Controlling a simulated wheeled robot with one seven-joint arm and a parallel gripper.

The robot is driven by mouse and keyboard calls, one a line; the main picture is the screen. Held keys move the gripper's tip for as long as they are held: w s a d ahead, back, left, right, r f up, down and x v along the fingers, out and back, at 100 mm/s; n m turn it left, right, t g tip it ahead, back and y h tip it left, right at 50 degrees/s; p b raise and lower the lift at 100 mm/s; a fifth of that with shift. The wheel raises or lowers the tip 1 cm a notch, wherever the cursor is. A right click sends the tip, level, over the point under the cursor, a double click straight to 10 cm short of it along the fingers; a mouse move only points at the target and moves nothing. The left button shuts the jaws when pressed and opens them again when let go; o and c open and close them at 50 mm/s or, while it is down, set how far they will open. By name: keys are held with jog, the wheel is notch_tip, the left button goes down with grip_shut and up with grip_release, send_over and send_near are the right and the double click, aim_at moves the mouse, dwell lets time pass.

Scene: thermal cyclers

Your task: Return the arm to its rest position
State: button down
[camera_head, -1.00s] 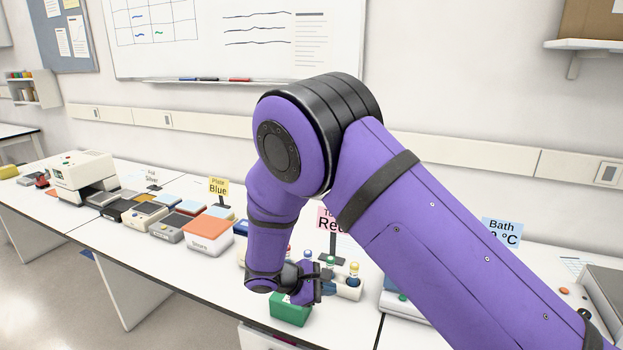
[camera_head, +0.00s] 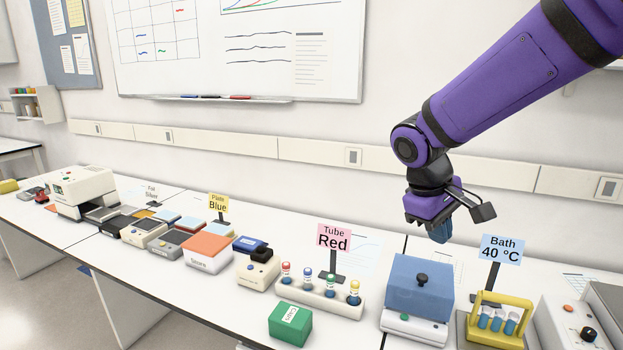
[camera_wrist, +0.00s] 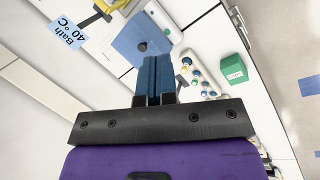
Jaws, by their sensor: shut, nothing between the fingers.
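My purple arm reaches in from the upper right of the head view. My gripper (camera_head: 440,232) hangs above and behind the blue-lidded device (camera_head: 420,285), clear of the bench. Its blue fingers are shut together with nothing between them, as the wrist view also shows (camera_wrist: 154,75). In the wrist view the blue lid with its dark knob (camera_wrist: 141,46) lies beyond the fingertips.
A tube rack (camera_head: 318,294) with several coloured caps and a green box (camera_head: 290,323) stand left of the device. A yellow-handled bath rack (camera_head: 497,318) and the "Bath 40 °C" sign (camera_head: 502,250) stand right. Several thermal cyclers line the bench farther left.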

jog(key=s+d+r+m+t+y, duration=0.1)
jog(key=s+d+r+m, duration=0.1)
jog(key=s, duration=0.4)
jog(key=s+d+r+m+t+y, duration=0.1)
jog(key=s+d+r+m+t, duration=0.1)
jog(key=s, duration=0.5)
jog(key=s+d+r+m+t+y, duration=0.1)
jog(key=s+d+r+m, duration=0.1)
jog(key=s, duration=0.4)
jog(key=shift+s+d+r+t+y, duration=0.25)
jog(key=shift+d+r+t+y, duration=0.15)
jog(key=shift+d+r, duration=0.65)
jog(key=shift+a+r, duration=0.2)
